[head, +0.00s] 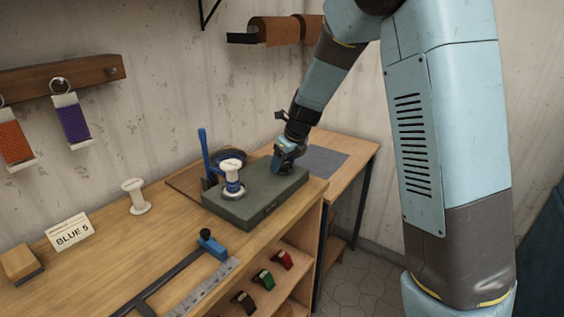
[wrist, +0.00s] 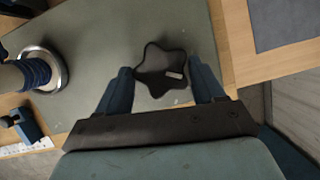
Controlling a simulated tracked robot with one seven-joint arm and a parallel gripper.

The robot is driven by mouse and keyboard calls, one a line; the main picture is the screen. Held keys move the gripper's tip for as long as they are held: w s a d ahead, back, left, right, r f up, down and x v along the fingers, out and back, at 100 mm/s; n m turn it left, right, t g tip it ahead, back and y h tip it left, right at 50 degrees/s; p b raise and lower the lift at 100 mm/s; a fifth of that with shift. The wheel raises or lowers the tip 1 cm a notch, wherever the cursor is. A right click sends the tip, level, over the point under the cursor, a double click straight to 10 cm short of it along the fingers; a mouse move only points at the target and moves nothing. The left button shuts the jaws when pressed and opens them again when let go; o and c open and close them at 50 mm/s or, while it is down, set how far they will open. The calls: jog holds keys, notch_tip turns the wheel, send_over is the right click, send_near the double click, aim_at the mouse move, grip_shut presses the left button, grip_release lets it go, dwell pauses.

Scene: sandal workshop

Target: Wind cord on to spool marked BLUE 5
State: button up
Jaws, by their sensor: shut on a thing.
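A grey-green winder block (head: 256,198) sits on the bench. A white spool (head: 232,172) with some blue cord (head: 233,187) around it stands upright near the block's left end. In the wrist view, the cord-wrapped spool (wrist: 28,74) is partly cut off at left, on a round metal plate (wrist: 62,72). My gripper (head: 284,163) points down at the block's right end. In the wrist view its fingers (wrist: 160,74) are shut on a dark star-shaped knob (wrist: 160,68) on the block's top. A card reading BLUE 5 (head: 70,233) stands on the bench at left.
An empty white spool (head: 134,196) stands between card and block. A blue-ended clamp bar (head: 210,243) and a ruler (head: 203,287) lie in front. Colour swatches (head: 72,118) hang at left.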

jog(key=shift+w+d+r, duration=0.1)
jog(key=shift+d, duration=0.05)
jog(key=o, duration=0.8)
jog(key=shift+o, duration=1.2)
jog(key=v, duration=1.3)
jog(key=shift+r, duration=0.25)
